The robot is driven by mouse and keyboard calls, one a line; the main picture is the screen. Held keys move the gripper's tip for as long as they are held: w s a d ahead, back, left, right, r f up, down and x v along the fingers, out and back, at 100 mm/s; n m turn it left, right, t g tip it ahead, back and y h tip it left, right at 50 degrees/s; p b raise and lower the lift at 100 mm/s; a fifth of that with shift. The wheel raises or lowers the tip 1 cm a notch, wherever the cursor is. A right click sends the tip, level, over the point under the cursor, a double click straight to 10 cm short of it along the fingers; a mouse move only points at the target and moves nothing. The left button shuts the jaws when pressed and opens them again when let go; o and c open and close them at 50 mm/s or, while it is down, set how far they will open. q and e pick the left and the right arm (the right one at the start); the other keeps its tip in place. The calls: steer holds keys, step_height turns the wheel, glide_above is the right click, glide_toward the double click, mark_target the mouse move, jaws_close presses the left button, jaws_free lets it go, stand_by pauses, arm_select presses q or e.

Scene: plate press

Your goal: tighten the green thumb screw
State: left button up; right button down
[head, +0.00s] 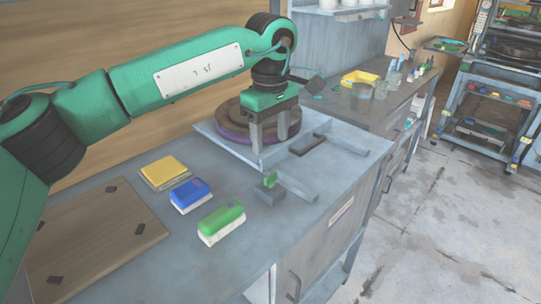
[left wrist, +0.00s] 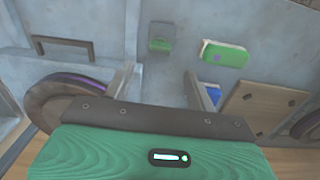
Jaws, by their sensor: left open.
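The green thumb screw (head: 270,179) stands on a small grey block (head: 268,195) near the front of the bench, just in front of the press plate. In the left wrist view the thumb screw (left wrist: 160,43) shows ahead of the fingers, roughly centred between them. My left gripper (head: 269,145) is open and empty, with its fingers pointing down in front of the round brown press disc (head: 232,128). The gripper is above and behind the screw, apart from it. In the left wrist view the two fingers (left wrist: 160,78) are spread wide. My right gripper is not in view.
A wooden board (head: 95,240) lies at the left. A dark handle (head: 307,145) and a grey bar (head: 298,188) lie near the screw.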

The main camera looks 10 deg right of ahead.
arm_select(q)
steer(key=shift+r, duration=2.35)
